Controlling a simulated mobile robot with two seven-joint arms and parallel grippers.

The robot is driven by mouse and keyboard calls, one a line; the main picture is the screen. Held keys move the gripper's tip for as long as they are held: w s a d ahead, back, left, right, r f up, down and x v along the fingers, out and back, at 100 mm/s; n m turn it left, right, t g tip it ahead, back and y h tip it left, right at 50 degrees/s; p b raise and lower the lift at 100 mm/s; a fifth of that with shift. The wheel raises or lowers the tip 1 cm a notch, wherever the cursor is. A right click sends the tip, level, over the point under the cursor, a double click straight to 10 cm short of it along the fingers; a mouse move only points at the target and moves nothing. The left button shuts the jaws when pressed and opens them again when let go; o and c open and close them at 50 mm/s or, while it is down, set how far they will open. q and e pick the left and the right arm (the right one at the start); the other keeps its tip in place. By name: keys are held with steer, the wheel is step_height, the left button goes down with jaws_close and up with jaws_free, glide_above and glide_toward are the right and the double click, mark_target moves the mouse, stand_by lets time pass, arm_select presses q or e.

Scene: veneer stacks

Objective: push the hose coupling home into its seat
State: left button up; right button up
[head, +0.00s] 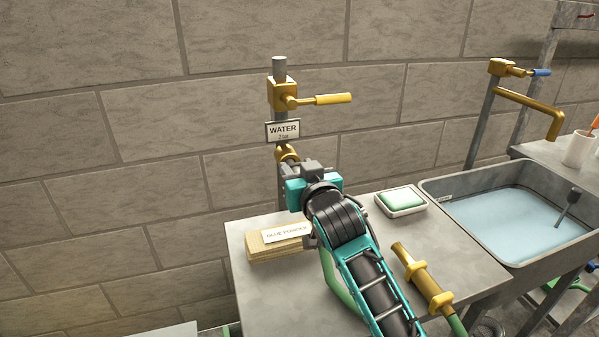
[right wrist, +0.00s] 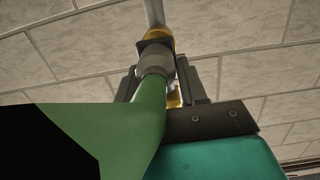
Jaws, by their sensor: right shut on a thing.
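The brass seat (head: 287,152) is on the upright grey pipe, below the WATER sign. My right gripper (head: 294,166) is up against the front of this seat, and its arm hides most of the grip in the head view. In the right wrist view my right gripper (right wrist: 160,85) is shut on the grey hose coupling (right wrist: 154,60), with the green hose (right wrist: 140,120) running back from it. The coupling's far end meets or nearly meets the brass seat (right wrist: 160,36); I cannot tell how deep it sits. My left gripper is not in view.
A brass valve with a yellow lever (head: 325,99) is above the sign (head: 283,131). On the table (head: 340,225) are a labelled wooden block (head: 265,246), a green pad in a white dish (head: 402,200) and a brass hose fitting (head: 425,280). A water-filled sink (head: 470,262) stands at right.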

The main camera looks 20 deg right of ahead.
steer(key=shift+w, duration=1.4)
steer(key=o, duration=1.2)
steer(key=s+r, duration=0.1)
steer(key=s, duration=1.1)
steer(key=shift+s+d+r, duration=0.2)
steer(key=shift+s+r, duration=0.05)
steer(key=shift+s, duration=0.15)
